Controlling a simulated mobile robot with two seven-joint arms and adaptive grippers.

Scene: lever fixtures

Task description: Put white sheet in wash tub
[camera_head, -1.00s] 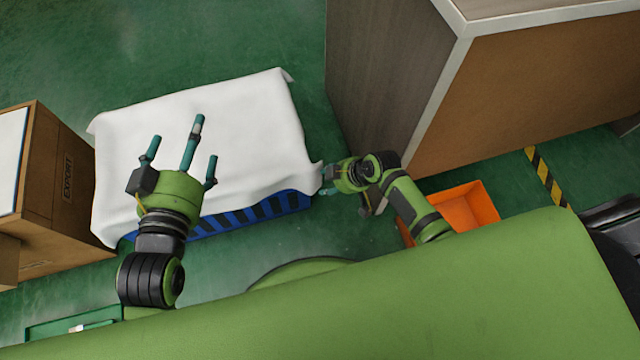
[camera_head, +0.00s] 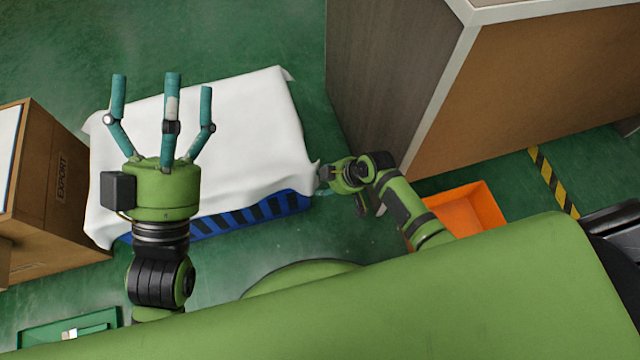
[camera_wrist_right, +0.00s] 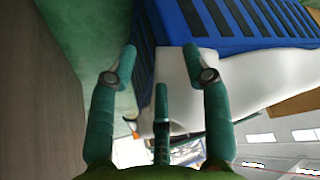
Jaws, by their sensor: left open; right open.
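The white sheet (camera_head: 245,130) is draped over a blue slatted crate (camera_head: 250,215), with its edges hanging down the sides. My left gripper (camera_head: 162,95) is open above the left part of the sheet, its three fingers spread and empty. My right gripper (camera_head: 326,178) is open beside the sheet's right corner, partly hidden by its own wrist. In the right wrist view the open fingers (camera_wrist_right: 162,75) are close to the hanging sheet (camera_wrist_right: 195,85) and the blue crate (camera_wrist_right: 205,25); I cannot tell whether they touch the cloth. I cannot identify a wash tub with certainty.
An orange bin (camera_head: 465,215) sits on the floor at the right, partly behind my right arm. A large cabinet (camera_head: 480,100) stands close to my right gripper. A cardboard box marked EXPORT (camera_head: 50,180) stands left of the sheet. Green floor is clear behind the crate.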

